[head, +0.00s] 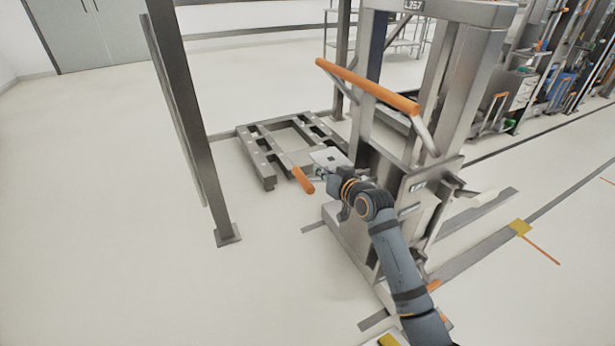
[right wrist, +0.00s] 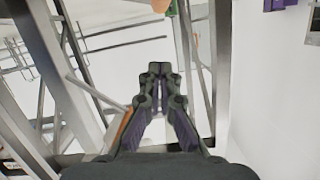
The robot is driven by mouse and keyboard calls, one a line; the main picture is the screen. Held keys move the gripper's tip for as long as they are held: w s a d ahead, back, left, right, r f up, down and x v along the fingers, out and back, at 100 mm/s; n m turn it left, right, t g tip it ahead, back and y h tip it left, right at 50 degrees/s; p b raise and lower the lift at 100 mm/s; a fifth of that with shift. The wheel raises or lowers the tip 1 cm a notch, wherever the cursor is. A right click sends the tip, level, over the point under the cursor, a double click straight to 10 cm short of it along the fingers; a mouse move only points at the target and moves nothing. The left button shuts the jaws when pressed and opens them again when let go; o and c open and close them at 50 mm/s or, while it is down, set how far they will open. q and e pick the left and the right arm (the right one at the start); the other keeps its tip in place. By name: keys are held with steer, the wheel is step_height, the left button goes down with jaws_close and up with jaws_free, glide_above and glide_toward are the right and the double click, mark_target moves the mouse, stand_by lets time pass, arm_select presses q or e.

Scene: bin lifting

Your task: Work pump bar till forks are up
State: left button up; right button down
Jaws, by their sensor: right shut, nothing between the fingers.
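The grey metal lifter (head: 420,190) stands upright right of centre in the head view, with a long orange-gripped handle (head: 365,85) at its top. A short orange grip (head: 303,180), which looks like the end of the pump bar, sticks out to the left lower down. My right gripper (head: 325,173) is just right of this grip, in front of the lifter. In the right wrist view its fingers (right wrist: 160,70) are closed together and empty. A blurred orange end (right wrist: 161,5) shows beyond the fingertips. I cannot tell whether they touch. The forks cannot be made out clearly. My left gripper is out of view.
A low metal frame (head: 262,160) lies on the floor behind the orange grip. A steel post (head: 190,120) stands to the left. Shelving and equipment (head: 525,85) line the back right. The floor at left (head: 100,220) is clear.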

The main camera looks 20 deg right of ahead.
steer(key=b, duration=0.2)
glide_above(307, 180)
steer(key=d, duration=0.1)
steer(key=shift+s+f, duration=0.2)
steer(key=shift+f, duration=0.65)
steer(key=shift+w+a+f, duration=0.15)
steer(key=shift+w+f, duration=0.3)
steer(key=shift+w, duration=0.05)
steer(key=shift+s+a+f+b, duration=0.1)
steer(key=shift+f+b, duration=0.05)
steer(key=shift+f, duration=0.45)
steer(key=shift+s+a+f+b, duration=0.1)
steer(key=shift+f+b, duration=0.05)
steer(key=shift+f, duration=0.4)
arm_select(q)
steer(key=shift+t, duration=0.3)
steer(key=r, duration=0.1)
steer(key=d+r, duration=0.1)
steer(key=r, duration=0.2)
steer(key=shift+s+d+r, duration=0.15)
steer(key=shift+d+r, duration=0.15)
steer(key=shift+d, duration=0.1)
arm_select(e)
steer(key=shift+f, duration=0.35)
steer(key=shift+a+f, duration=0.1)
